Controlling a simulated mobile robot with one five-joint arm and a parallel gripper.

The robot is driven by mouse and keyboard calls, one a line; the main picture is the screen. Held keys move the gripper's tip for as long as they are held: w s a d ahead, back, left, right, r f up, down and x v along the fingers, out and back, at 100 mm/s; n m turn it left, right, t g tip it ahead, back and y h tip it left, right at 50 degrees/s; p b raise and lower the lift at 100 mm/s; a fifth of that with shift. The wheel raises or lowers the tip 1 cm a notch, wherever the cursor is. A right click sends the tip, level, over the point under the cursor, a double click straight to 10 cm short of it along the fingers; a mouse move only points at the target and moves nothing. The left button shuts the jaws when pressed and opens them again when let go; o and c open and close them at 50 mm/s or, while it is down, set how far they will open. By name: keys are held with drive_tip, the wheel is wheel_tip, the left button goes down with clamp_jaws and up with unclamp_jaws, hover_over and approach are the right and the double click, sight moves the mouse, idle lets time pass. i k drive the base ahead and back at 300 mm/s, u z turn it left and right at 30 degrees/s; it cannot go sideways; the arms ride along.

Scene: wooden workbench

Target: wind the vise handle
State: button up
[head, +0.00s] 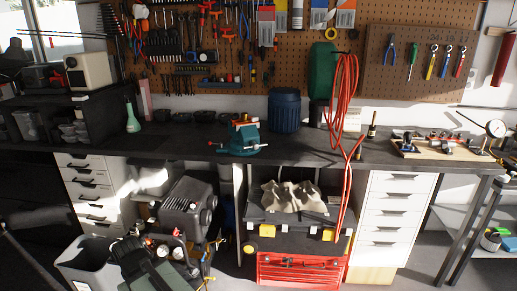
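A small teal vise (241,138) with some red on its upper part stands at the front edge of the dark bench top (185,143), a little left of the middle of the head view. A thin bar shows at its left side, but the vise is too small here to tell whether that is the handle or how it is turned. Nothing is seen touching the vise.
A dark blue canister (284,110) stands behind the vise. An orange hose (345,100) hangs over the bench edge to the right. Below are a grey bin (88,262), a dark machine (188,207) and a red toolbox (300,271). Bench left of the vise is fairly clear.

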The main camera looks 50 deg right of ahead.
sight(253, 144)
drive_tip(key=z, duration=0.05)
drive_tip(key=i, duration=0.9)
drive_tip(key=u, duration=0.1)
